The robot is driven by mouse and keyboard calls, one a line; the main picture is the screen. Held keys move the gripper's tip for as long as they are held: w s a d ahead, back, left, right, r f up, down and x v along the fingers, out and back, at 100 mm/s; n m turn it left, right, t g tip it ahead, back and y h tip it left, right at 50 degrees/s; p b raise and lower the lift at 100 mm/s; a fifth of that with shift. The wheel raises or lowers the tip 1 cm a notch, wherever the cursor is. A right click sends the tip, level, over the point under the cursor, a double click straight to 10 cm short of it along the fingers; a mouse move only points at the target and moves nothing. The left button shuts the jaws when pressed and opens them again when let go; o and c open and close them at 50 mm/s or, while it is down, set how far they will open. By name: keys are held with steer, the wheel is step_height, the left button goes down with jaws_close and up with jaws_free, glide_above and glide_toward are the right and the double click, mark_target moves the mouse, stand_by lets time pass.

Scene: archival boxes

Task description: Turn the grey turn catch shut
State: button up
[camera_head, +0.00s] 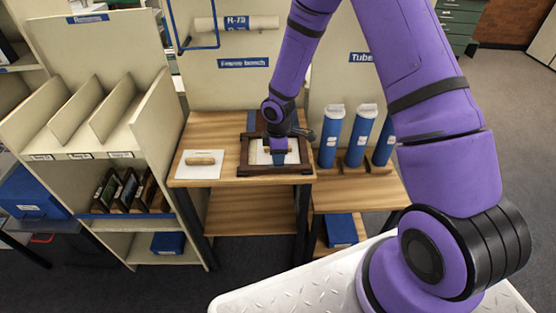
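My gripper (279,148) is lowered over a dark wooden frame (243,170) that lies flat on the wooden bench (215,130). The frame has a pale inside with a small brown piece and a blue patch near the gripper. The grey turn catch cannot be made out; the gripper and wrist cover part of the frame. The fingers are too small and covered to tell whether they are open or shut, or whether they touch anything.
A white board with a wooden handle (201,158) lies left of the frame. Blue tubes with white caps (331,135) stand upright to the right. A cream shelf unit (160,125) stands at the left. The bench's front edge is clear.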

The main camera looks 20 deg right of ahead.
steer(key=shift+f, duration=1.45)
jaws_close()
